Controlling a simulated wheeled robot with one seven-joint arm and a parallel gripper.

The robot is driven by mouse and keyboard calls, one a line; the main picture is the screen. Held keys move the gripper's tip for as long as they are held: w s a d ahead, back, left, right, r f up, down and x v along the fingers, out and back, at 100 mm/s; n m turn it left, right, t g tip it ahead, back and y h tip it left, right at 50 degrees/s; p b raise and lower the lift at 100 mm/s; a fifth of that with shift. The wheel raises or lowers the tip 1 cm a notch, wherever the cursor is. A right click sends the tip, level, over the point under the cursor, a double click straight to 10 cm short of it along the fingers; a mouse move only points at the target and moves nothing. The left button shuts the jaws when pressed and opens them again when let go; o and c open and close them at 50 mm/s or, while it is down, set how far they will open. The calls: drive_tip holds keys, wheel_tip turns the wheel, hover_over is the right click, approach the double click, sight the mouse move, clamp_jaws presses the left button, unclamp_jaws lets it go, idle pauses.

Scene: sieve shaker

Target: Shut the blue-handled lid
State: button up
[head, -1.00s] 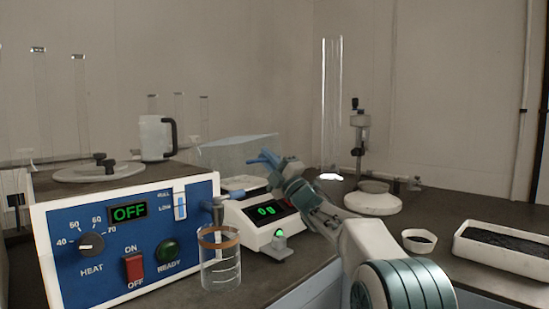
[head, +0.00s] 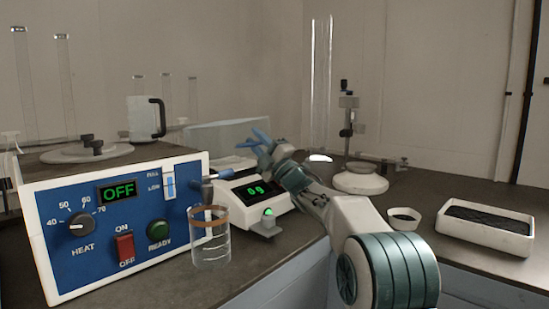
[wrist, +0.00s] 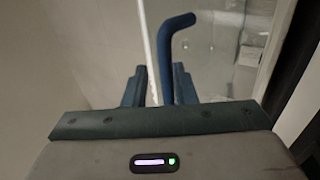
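The clear lid (head: 222,134) stands tilted up over the white balance (head: 253,191), behind my gripper in the head view. Its blue handle (wrist: 167,60) is a bent bar in the wrist view, with the pale lid edge beside it. The handle runs down between the two blue fingers of my gripper (wrist: 158,85), close to the right finger. A gap shows on the left side. My gripper (head: 258,139) is at the lid's right end in the head view, where fingers and handle overlap. The fingers look apart, not closed on the handle. The balance display reads 0 g.
A blue-fronted heater box (head: 125,222) and a glass beaker (head: 210,240) stand left and in front of the balance. A tall glass cylinder (head: 320,85) and a metal stand (head: 360,180) are behind my arm. A small bowl (head: 404,218) and a black-filled tray (head: 487,245) lie right.

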drive_tip(key=shift+h, duration=0.3)
drive_tip(key=d+f, duration=0.1)
drive_tip(key=s+d+f, duration=0.1)
drive_tip(key=f, duration=0.1)
drive_tip(key=d+f, duration=0.1)
drive_tip(key=f, duration=0.1)
drive_tip(key=shift+s+f, duration=0.1)
drive_tip(key=shift+s, duration=0.05)
drive_tip(key=s+d+f+y, duration=0.1)
drive_tip(key=s+d+f, duration=0.1)
drive_tip(key=s+d, duration=0.3)
drive_tip(key=s+d+r+m+h+p, duration=0.65)
drive_tip(key=r+m+h+p, duration=0.25)
drive_tip(key=m+h+p, duration=0.9)
drive_tip(key=s+d+m+g+p, duration=0.1)
drive_tip(key=s+m+g+p, duration=0.8)
drive_tip(key=s, duration=2.2)
drive_tip(key=g+p, duration=0.5)
drive_tip(key=p, duration=0.5)
drive_tip(key=shift+s+d+f, duration=0.2)
drive_tip(key=shift+s+f, duration=0.05)
drive_tip(key=shift+s, duration=0.1)
